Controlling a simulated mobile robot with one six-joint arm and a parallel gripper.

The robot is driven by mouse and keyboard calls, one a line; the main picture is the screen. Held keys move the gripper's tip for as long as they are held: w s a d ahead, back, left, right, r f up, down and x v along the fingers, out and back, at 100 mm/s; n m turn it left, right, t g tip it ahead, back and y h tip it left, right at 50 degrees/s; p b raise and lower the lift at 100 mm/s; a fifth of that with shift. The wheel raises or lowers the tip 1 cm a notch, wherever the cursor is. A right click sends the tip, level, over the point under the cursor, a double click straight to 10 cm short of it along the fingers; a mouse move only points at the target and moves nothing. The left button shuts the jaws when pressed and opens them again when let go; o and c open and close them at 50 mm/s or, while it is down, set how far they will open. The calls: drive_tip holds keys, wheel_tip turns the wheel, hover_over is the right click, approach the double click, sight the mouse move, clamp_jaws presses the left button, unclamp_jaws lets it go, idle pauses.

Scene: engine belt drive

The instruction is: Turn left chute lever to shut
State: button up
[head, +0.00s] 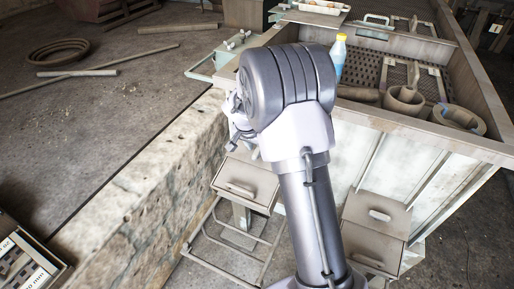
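Two grey boxes with pale grips hang on the front of the large bin, and they look like the chutes. The left chute (245,186) is left of my arm, partly covered by it. The right chute (376,222) is lower, right of my arm. I cannot make out a lever on the left chute or its position. What seems to be my gripper (240,132) is above the left chute, mostly hidden behind my arm. Its fingers are not clear, so I cannot tell whether it is open, holding or touching anything.
The bin's top rim (425,138) runs across the right, with a blue bottle with a yellow cap (338,57) and round pots (404,101) above it. A stone ledge (150,190) lies left. A thin metal frame (225,250) stands below the left chute.

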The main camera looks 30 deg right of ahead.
clamp_jaws()
drive_tip(key=shift+n, duration=0.3)
drive_tip(key=n+p, duration=0.1)
drive_tip(key=n, duration=0.1)
drive_tip(key=shift+r+n, duration=0.15)
drive_tip(key=shift+n, duration=0.25)
drive_tip(key=n+p, duration=0.2)
drive_tip(key=n, duration=0.1)
drive_tip(key=shift+n+y, duration=0.3)
drive_tip(key=n+p, duration=0.6)
drive_tip(key=p, duration=0.1)
drive_tip(key=shift+r+y, duration=0.2)
drive_tip(key=shift+y, duration=0.2)
drive_tip(key=n+p, duration=0.3)
drive_tip(key=p, duration=0.1)
drive_tip(key=shift+f+n+y+p, duration=0.2)
drive_tip(key=shift+n+y+p, duration=0.1)
drive_tip(key=shift+n+p, duration=0.85)
drive_tip(key=shift+f+p, duration=0.1)
drive_tip(key=shift+p, duration=0.2)
